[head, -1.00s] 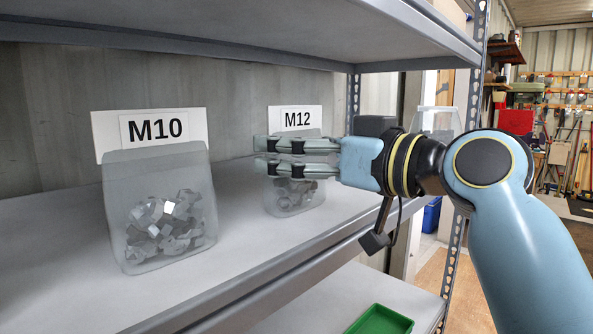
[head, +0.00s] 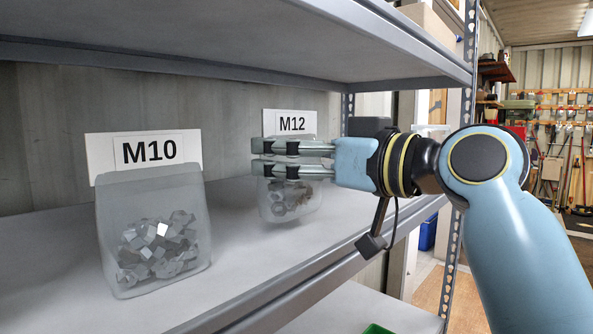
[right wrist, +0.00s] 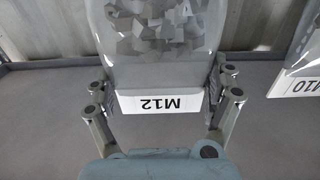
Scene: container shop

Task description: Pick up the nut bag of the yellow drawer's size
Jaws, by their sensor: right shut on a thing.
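The M12 nut bag (head: 290,207) is a clear bag of grey nuts with a white card marked M12 (head: 291,123). My right gripper (head: 256,157) is shut on it, its fingers across the upper part of the bag below the card. In the right wrist view the bag (right wrist: 160,65) sits between the two fingers (right wrist: 160,85). The bag looks upright and a little above the shelf. The M10 nut bag (head: 155,245) stands on the shelf to the left, untouched. The yellow drawer and my left gripper are not in view.
The grey shelf board (head: 245,255) is clear between the bags and toward its front edge. Another shelf (head: 250,40) hangs above. A perforated post (head: 468,80) stands at the right. A green container (head: 378,329) shows below.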

